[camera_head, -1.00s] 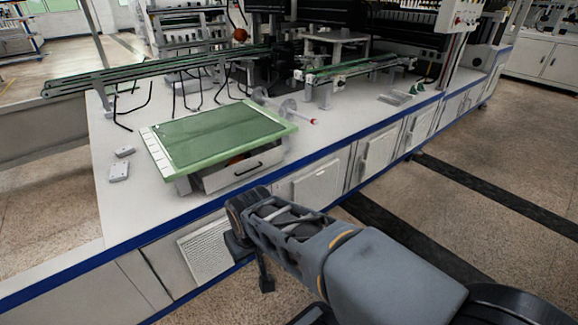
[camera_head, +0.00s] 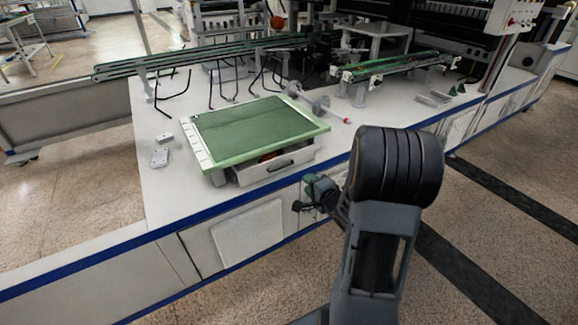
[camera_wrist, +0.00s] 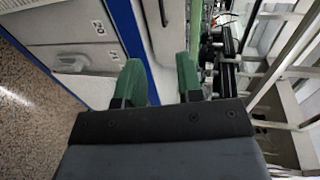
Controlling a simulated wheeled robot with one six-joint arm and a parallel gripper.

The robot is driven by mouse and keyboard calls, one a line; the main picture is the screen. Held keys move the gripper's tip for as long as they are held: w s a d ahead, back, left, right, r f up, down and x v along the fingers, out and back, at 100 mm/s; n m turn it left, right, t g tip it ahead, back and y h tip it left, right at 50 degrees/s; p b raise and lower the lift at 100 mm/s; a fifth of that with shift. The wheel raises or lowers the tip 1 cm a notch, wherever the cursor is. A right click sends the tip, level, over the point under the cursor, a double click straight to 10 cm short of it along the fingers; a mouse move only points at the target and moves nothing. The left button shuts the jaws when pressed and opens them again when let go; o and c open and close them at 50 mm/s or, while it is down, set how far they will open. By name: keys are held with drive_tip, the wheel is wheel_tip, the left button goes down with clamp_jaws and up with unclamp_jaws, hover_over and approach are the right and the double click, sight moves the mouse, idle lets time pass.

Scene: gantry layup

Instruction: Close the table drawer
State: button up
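The table drawer (camera_head: 275,170) is a white-grey box with a dark handle, under a small green-topped table (camera_head: 255,130) on the long white bench. It stands out a little past the green top's front edge, and something orange (camera_head: 268,157) shows in the gap above its front. My gripper (camera_head: 308,193) is at the bench's front edge, to the right of and below the drawer front, apart from it. In the wrist view, its two green fingers (camera_wrist: 160,80) are spread with nothing between them.
White blocks (camera_head: 160,157) lie left of the green-topped table. A clear spindle-like part with a red tip (camera_head: 320,105) lies behind it to the right. Green conveyor rails (camera_head: 200,58) run along the back. The bench's blue front edge (camera_head: 230,228) and cabinet doors are close to my arm.

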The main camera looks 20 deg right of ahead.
sight(286, 166)
drive_tip(key=shift+b+x, duration=2.25)
drive_tip(key=shift+x, duration=4.55)
drive_tip(key=shift+a+r, duration=0.1)
drive_tip(key=shift+r, duration=0.05)
clamp_jaws()
